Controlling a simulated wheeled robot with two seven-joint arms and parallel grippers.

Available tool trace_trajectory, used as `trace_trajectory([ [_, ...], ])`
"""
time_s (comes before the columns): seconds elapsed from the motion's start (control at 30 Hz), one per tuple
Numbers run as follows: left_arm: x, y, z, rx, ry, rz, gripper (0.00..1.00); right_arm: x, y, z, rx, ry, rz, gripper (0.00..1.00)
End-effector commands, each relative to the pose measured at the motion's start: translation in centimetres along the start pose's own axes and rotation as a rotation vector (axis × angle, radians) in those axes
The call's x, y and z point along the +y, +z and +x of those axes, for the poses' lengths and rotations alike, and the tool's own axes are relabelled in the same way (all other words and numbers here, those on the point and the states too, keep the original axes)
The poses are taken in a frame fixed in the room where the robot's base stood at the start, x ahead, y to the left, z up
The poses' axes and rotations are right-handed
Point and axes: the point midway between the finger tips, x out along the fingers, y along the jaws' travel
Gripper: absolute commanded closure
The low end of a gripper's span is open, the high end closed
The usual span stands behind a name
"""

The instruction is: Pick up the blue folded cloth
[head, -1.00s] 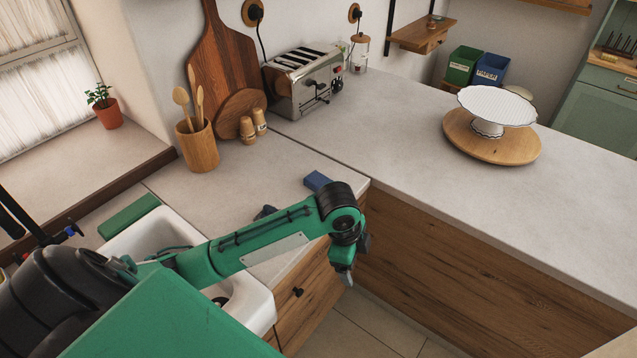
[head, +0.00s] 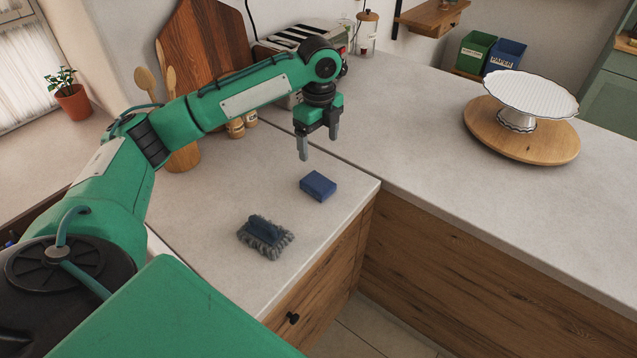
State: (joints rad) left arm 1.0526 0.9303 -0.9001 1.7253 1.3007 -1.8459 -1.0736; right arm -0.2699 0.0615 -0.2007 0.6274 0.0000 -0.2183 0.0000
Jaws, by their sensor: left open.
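The blue folded cloth (head: 318,186) is a small dark blue block lying flat on the pale counter near its inner corner. My left gripper (head: 318,148) is above and slightly behind the cloth in the head view, fingers pointing down. It is open and empty, and does not touch the cloth. The cloth shows in full. My right gripper is not in view.
A dark scrub brush (head: 265,237) with grey bristles lies in front of the cloth, to the left. A toaster (head: 283,48), wooden boards (head: 205,50) and small shakers (head: 237,128) stand behind. A cake stand (head: 517,97) is on the right counter (head: 430,150).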

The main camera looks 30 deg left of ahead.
Motion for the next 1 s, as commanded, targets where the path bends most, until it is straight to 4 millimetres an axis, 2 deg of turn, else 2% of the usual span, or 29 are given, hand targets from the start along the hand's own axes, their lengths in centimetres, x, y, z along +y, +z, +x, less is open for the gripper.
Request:
trace_trajectory([
  [0.2, 0.1, 0.1, 3.3, 0.0, 0.006, -0.002, 0.18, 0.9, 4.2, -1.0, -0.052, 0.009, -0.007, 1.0],
  [0.33, 0.1, 0.1, 5.9, 0.0, 0.005, -0.002, 0.18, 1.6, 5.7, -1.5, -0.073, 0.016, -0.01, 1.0],
  [0.47, 0.0, 0.1, 7.6, 0.0, 0.001, -0.002, 0.18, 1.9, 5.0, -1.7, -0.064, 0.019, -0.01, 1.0],
  [0.7, 0.0, 0.2, 9.4, -0.001, 0.004, -0.002, 0.18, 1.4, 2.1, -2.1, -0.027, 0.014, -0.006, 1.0],
  [0.83, 0.0, 0.4, 11.4, -0.001, 0.004, -0.003, 0.18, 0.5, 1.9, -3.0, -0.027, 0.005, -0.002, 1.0],
  [1.0, 0.0, 0.4, 13.3, -0.001, 0.001, -0.002, 0.18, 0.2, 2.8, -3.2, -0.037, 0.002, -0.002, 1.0],
])
